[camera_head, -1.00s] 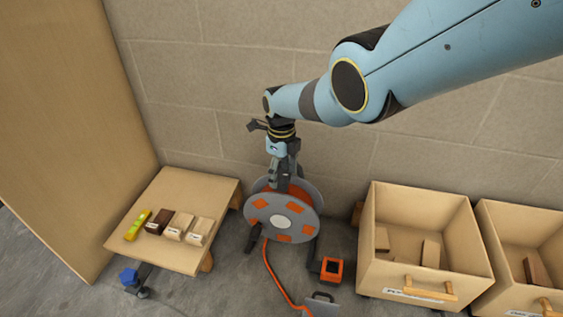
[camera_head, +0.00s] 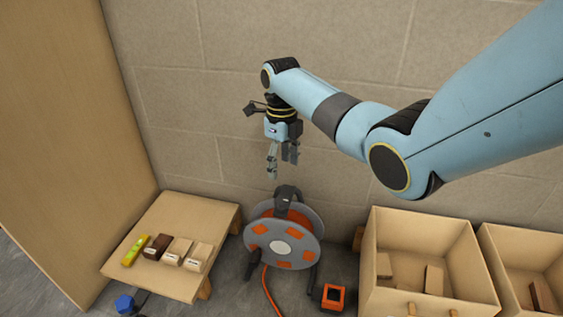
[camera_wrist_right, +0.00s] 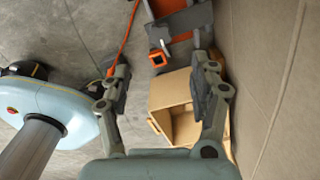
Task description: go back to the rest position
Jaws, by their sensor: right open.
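My right gripper (camera_head: 282,160) hangs fingers-down above the cable reel in the head view, in front of the block wall. Its fingers are apart with nothing between them. In the right wrist view the two fingers of the right gripper (camera_wrist_right: 160,88) frame the floor and a wooden crate beyond. The cable reel (camera_head: 284,236), grey with orange patches, stands on the floor below the gripper, clear of it. My left gripper is in neither view.
A low wooden table (camera_head: 165,283) at left bears a yellow level (camera_head: 136,251) and several wood blocks (camera_head: 177,250). Two wooden crates (camera_head: 480,262) with blocks stand at right. An orange box (camera_head: 333,297) sits beside the reel. A tall wooden panel (camera_head: 65,110) is at far left.

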